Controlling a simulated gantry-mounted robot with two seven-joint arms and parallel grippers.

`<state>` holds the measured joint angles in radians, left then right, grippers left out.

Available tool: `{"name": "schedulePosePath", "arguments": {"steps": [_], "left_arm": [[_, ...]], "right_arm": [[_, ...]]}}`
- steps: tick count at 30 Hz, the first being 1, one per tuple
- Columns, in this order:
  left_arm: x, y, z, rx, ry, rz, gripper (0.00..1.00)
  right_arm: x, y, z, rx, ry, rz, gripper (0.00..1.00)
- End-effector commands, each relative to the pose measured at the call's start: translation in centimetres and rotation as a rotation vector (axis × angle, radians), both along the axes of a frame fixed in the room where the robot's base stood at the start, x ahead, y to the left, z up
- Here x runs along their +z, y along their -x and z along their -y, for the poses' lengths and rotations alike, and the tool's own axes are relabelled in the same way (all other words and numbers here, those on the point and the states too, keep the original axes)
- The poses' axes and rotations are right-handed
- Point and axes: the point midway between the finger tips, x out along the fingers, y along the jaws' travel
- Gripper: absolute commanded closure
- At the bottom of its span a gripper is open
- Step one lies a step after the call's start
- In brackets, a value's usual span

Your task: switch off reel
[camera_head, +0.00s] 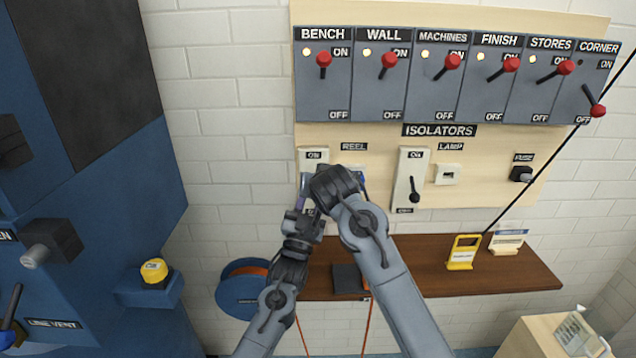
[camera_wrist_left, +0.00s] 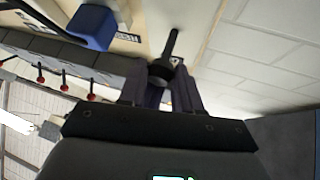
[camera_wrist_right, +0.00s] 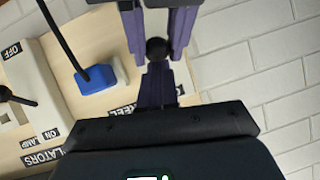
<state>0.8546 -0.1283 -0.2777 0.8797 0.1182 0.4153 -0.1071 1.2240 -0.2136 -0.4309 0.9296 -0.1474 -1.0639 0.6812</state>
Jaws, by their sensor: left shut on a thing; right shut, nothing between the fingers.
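The white reel switch plate (camera_head: 313,156), marked ON at its top, is beside the REEL label (camera_head: 354,146). My arms hide most of it in the head view. In the left wrist view its black lever (camera_wrist_left: 173,42) ends in a round knob between the fingers of my left gripper (camera_wrist_left: 160,80). My left gripper (camera_head: 305,184) is shut on this knob. The knob (camera_wrist_right: 157,48) also shows in the right wrist view, between the left fingers. My right gripper (camera_wrist_right: 156,72) is shut and empty, its tips at or very near the knob. I cannot tell the lever's exact position.
A blue plug (camera_wrist_right: 96,79) with a black cable is beside the switch. The lamp switch (camera_head: 413,190) is to the right, with red-knobbed isolators (camera_head: 447,62) above. A wooden shelf (camera_head: 440,280) and a blue cable reel (camera_head: 238,292) are below.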

Motion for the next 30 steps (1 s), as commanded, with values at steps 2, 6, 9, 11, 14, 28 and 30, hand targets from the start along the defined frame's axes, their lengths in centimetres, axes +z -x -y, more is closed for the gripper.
{"name": "schedulePosePath", "arguments": {"steps": [2, 6, 9, 11, 14, 28, 30], "left_arm": [[0.3, 0.1, 0.4, -0.007, 0.002, 0.008, 0.58], [0.3, 0.1, 0.3, -0.006, 0.001, 0.007, 0.42], [0.3, 0.1, 0.2, -0.005, 0.001, 0.006, 0.42], [0.3, 0.1, 0.2, -0.005, 0.001, 0.006, 0.42], [0.2, 0.1, 0.2, -0.004, 0.001, 0.005, 0.42], [-2.7, 4.1, -0.8, -0.004, 0.001, 0.004, 0.42], [-3.4, 5.2, -1.0, -0.004, 0.000, 0.004, 0.42]], "right_arm": [[-1.5, -0.1, 0.1, -0.003, 0.006, -0.023, 1.00], [-1.2, 0.0, 0.1, -0.002, 0.005, -0.018, 1.00], [-1.0, 0.0, 0.0, -0.002, 0.004, -0.016, 1.00], [-0.9, 0.0, 0.0, -0.002, 0.003, -0.015, 1.00], [-0.8, 0.0, 0.0, -0.002, 0.002, -0.013, 1.00], [-0.7, 0.0, 0.0, -0.002, 0.001, -0.011, 1.00], [-0.7, 0.0, 0.0, -0.002, 0.001, -0.011, 1.00]]}}
